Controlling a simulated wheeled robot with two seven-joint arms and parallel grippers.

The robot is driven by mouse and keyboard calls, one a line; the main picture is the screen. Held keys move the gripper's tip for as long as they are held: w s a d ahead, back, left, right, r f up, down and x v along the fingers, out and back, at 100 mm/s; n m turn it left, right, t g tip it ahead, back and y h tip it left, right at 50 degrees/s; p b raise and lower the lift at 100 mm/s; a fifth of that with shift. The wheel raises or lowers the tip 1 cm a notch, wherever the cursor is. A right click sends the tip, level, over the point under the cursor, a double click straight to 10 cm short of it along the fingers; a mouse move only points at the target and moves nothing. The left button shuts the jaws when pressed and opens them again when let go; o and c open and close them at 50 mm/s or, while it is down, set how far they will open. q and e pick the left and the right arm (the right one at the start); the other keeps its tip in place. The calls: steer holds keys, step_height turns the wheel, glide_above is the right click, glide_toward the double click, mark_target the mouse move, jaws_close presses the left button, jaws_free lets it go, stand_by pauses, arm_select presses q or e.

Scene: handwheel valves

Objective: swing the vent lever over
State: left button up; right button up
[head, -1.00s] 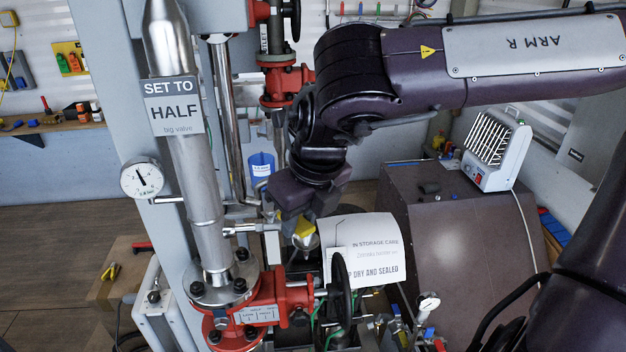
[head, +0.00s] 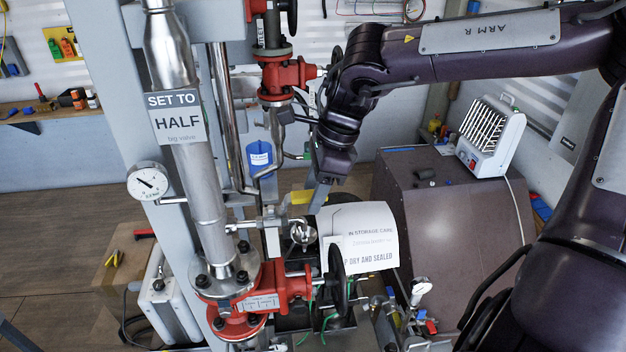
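The vent lever is most likely the yellow handle (head: 305,197) behind the small silver side fitting (head: 272,222) on the steel pipe. It lies roughly level, pointing right. My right gripper (head: 321,193) reaches down from above, its grey fingers at the handle's right end. They overlap the handle in the picture; whether they touch or grip it, and their opening, I cannot tell. The round pressure gauge (head: 148,182) is left of the pipe. My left gripper is not in view.
The red valve (head: 270,290) with a black handwheel (head: 338,280) stands below, near a curled paper notice (head: 365,240). Another red valve (head: 285,76) is above. A "SET TO HALF" sign (head: 176,118) hangs on the pipe. A heater (head: 492,138) sits on the dark cabinet (head: 455,215).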

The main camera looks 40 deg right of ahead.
steer(key=shift+s+r, duration=0.1)
steer(key=shift+s, duration=0.05)
step_height(320, 180, up, 4)
steer(key=p, duration=0.3)
steer(key=shift+r, duration=0.95)
steer(key=shift+r, duration=0.15)
steer(key=b+v, duration=0.2)
steer(key=v, duration=0.5)
steer(key=shift+r, duration=0.2)
